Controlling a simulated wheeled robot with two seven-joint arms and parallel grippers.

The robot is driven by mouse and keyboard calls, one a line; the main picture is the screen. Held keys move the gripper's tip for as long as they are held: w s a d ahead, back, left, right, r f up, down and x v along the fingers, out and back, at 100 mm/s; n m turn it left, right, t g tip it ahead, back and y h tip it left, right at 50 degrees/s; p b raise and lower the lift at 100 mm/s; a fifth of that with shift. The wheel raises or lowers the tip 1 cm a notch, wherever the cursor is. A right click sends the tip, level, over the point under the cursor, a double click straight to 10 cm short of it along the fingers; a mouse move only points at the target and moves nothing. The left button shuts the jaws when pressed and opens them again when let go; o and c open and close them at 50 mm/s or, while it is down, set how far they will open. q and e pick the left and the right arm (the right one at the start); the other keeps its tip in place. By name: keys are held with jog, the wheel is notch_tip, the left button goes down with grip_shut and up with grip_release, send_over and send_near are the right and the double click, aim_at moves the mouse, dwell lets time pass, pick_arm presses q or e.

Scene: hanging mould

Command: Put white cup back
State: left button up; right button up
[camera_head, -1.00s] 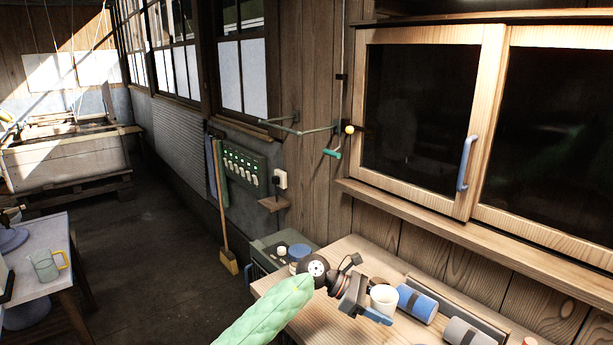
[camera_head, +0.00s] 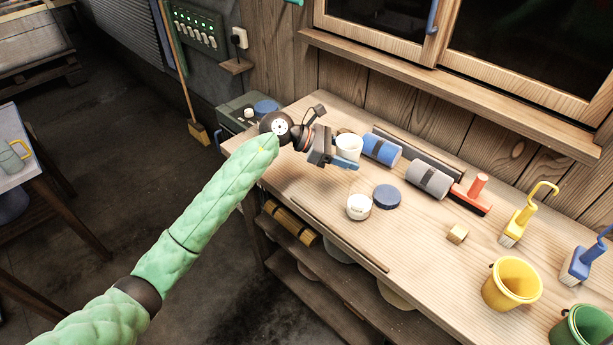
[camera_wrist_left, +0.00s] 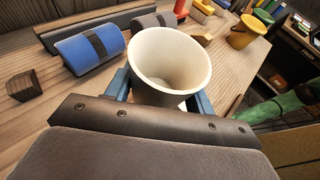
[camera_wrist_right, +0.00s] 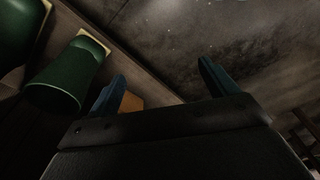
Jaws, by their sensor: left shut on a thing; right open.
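The white cup (camera_head: 349,147) is upright in my left gripper (camera_head: 346,160), over the far left part of the wooden workbench (camera_head: 330,215). In the left wrist view the cup (camera_wrist_left: 170,62) stands between the two blue fingers, its open top facing up and its inside empty. I cannot tell whether its base touches the bench. My right gripper (camera_wrist_right: 160,88) shows only in the right wrist view. It is open and empty, with its blue fingers wide apart.
A blue roll (camera_head: 382,149) and a grey roll (camera_head: 428,180) lie right of the cup. A small white jar (camera_head: 359,207) and a dark blue lid (camera_head: 387,197) are nearer. A yellow bucket (camera_head: 511,284) stands at the right. Bare bench lies in front of the jar.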

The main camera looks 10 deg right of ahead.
pick_arm(q)
jog(key=s+a+r+n+t+b, duration=0.1)
jog(key=s+a+n+t+b, duration=0.15)
jog(key=n+t+b, duration=0.2)
pick_arm(e)
notch_tip(320, 180, up, 15)
jog(key=w+a, duration=0.2)
pick_arm(q)
jog(key=p, duration=0.5)
send_over(297, 180)
jog(key=shift+t, duration=0.35)
notch_tip(297, 180, down, 6)
jog(key=shift+f, duration=0.15)
jog(key=shift+f+p, duration=0.9)
jog(key=shift+f, duration=1.15)
pick_arm(e)
jog(key=s+d+f, duration=0.1)
jog(key=s+f, duration=0.1)
jog(key=f, duration=0.8)
jog(key=s+d+f, duration=0.2)
jog(key=f, duration=0.7)
jog(key=shift+d+f, duration=0.3)
jog(key=shift+f, duration=0.05)
pick_arm(q)
jog(key=shift+f, duration=0.1)
jog(key=o, duration=1.1)
jog(key=shift+c, duration=0.2)
pick_arm(e)
jog(key=shift+w+r, duration=0.1)
jog(key=shift+r, duration=0.2)
